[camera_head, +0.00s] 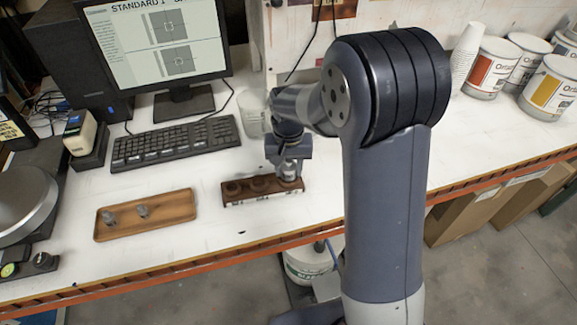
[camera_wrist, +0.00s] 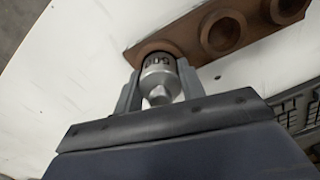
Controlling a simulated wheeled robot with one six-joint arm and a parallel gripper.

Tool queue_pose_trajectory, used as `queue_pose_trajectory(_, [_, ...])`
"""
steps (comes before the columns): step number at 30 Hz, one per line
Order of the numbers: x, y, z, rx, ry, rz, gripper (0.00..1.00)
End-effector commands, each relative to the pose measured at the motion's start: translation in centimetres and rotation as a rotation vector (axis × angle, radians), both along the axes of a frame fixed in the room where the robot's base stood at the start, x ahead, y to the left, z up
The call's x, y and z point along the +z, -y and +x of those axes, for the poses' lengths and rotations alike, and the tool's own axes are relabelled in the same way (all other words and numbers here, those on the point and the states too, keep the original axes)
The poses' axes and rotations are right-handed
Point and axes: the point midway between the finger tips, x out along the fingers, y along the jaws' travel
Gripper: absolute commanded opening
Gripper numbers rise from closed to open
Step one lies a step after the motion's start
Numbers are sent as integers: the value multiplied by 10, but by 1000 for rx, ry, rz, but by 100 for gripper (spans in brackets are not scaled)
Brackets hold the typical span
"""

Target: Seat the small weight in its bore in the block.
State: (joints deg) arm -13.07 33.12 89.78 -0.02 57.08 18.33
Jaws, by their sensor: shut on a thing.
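My gripper (camera_wrist: 158,88) is shut on a shiny metal weight (camera_wrist: 160,70) with dark markings that appear upside down. In the head view, my gripper (camera_head: 289,168) is at the right end of the brown block (camera_head: 262,199). In the wrist view, the weight is upright at the end bore of the block (camera_wrist: 186,38); its far end is hidden, so I cannot tell how deep it sits. Two other bores in the block look empty. Two small grey weights, a left one (camera_head: 109,217) and a right one (camera_head: 142,211), stand on the wooden tray (camera_head: 172,217).
A keyboard (camera_head: 175,143) and a monitor (camera_head: 155,45) stand behind the block. A clear cup (camera_head: 252,113) is behind my gripper. A scale pan (camera_head: 22,205) is at the far left. The white bench top between tray and block is clear. Paint cans (camera_head: 492,68) stand at the right.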

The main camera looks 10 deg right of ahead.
Motion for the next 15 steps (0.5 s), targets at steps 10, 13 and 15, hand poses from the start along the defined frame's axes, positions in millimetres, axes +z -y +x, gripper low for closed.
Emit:
queue_pose_trajectory(10, [-6, 0, 0, 0, 1, 0, 41])
queue_pose_trajectory(13, [-7, 0, 0, 0, 1, 0, 49])
queue_pose_trajectory(15, [-7, 0, 0, 0, 0, 0, 55])
